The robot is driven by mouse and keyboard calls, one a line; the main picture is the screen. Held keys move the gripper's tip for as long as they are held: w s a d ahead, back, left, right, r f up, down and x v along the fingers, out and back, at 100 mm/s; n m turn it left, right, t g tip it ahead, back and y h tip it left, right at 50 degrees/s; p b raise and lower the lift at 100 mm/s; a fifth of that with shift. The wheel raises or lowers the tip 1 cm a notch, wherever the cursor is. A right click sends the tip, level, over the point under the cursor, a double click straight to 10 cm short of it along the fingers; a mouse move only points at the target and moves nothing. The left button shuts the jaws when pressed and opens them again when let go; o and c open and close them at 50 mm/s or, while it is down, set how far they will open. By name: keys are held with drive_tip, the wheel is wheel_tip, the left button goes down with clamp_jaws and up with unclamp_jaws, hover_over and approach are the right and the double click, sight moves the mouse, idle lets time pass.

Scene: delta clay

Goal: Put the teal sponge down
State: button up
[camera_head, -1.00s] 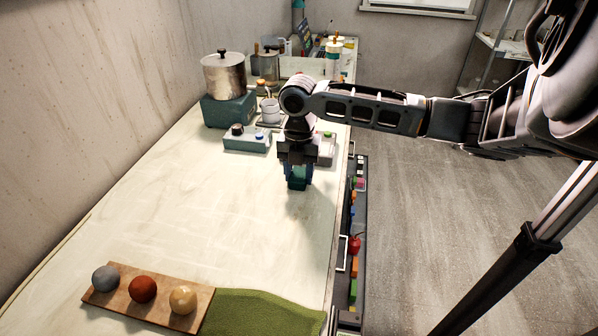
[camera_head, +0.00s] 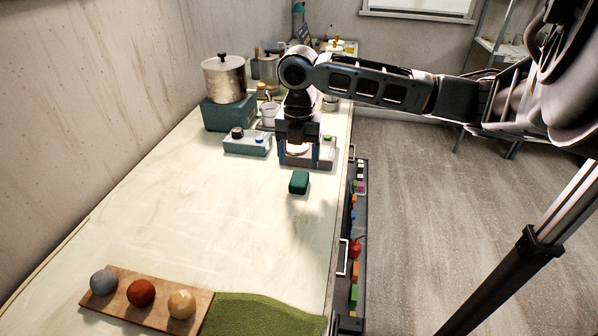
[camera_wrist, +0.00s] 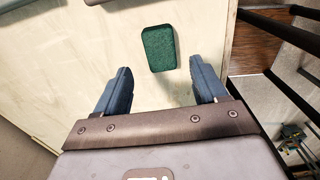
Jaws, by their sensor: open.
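The teal sponge (camera_head: 299,182) is a small dark green-teal block lying on the pale worktop (camera_head: 215,215), near its right edge. My gripper (camera_head: 298,165) is above and behind it in the head view, with its fingers spread and nothing between them. In the wrist view the sponge (camera_wrist: 159,48) lies flat on the worktop, beyond the fingertips and apart from them. The open blue fingers (camera_wrist: 160,82) stand to either side below it.
A teal box with knobs (camera_head: 247,142) and a grey one (camera_head: 312,156) stand behind. A pot (camera_head: 224,78) sits on a teal block at the back left. A wooden board (camera_head: 140,300) with three balls and a green cloth (camera_head: 262,314) lie in front. The worktop's middle is clear.

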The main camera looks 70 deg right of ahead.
sight(299, 178)
wheel_tip(299, 178, up, 6)
drive_tip(key=shift+f, duration=0.1)
idle(0.7)
